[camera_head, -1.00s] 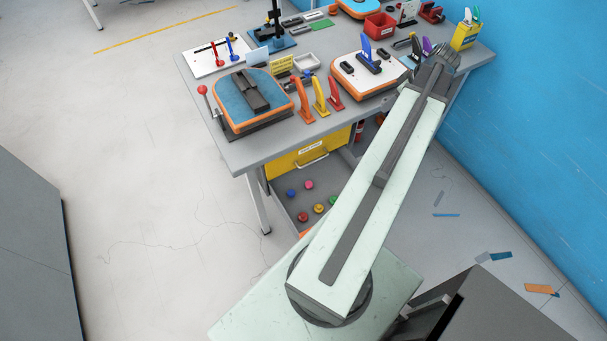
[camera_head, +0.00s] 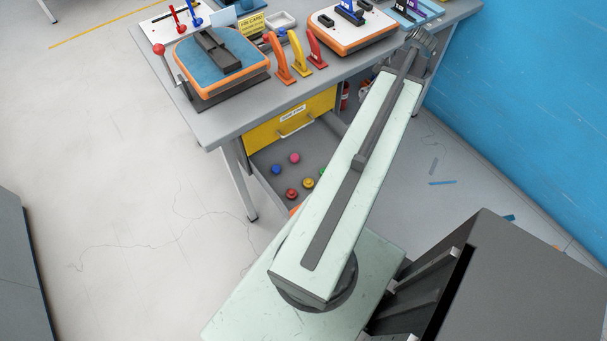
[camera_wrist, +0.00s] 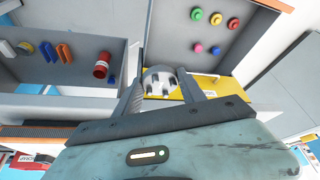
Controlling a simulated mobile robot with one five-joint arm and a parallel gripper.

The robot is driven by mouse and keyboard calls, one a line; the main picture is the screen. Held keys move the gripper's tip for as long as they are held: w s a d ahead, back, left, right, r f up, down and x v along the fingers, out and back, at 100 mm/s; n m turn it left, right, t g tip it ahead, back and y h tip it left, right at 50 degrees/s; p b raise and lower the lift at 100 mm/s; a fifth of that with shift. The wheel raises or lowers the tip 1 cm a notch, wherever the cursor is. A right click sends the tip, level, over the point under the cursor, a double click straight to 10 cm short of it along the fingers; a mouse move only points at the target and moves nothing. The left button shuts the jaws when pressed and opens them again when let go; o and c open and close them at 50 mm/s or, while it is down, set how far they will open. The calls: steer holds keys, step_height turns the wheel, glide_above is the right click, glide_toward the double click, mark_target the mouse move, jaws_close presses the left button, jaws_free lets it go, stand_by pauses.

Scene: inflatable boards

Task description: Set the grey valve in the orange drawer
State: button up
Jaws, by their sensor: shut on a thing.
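My gripper (camera_wrist: 166,88) is shut on the grey valve (camera_wrist: 158,76), a round grey piece with dark notches between the two fingers in the wrist view. In the head view the end of my arm is at the right part of the bench, and the valve cannot be made out there. The open drawer (camera_head: 262,172) under the bench holds several coloured knobs; an orange bit of its front (camera_head: 295,210) shows beside my arm. In the wrist view this drawer (camera_wrist: 186,20) is at the upper right, apart from the valve, with an orange edge (camera_wrist: 272,4).
A yellow drawer front (camera_head: 291,121) with a handle sits above the open drawer. The bench top carries orange-edged boards (camera_head: 225,62) and upright coloured handles (camera_head: 300,60). A grey bay with a red can (camera_wrist: 102,66) lies left in the wrist view. A blue wall (camera_head: 530,90) stands at right.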

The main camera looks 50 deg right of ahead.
steer(key=s+a+f+n+b, duration=0.2)
steer(key=s+f+b, duration=0.1)
steer(key=f+b, duration=1.45)
steer(key=w+a+f+p, duration=0.1)
steer(key=w+a, duration=0.1)
steer(key=w, duration=0.6)
steer(key=w+a+f+p, duration=0.1)
steer(key=w+a, duration=0.2)
steer(key=w, duration=0.6)
steer(key=shift+y, duration=0.3)
step_height(320, 180, down, 7)
steer(key=b, duration=0.8)
steer(key=shift+f, duration=0.2)
steer(key=shift+f+b, duration=0.35)
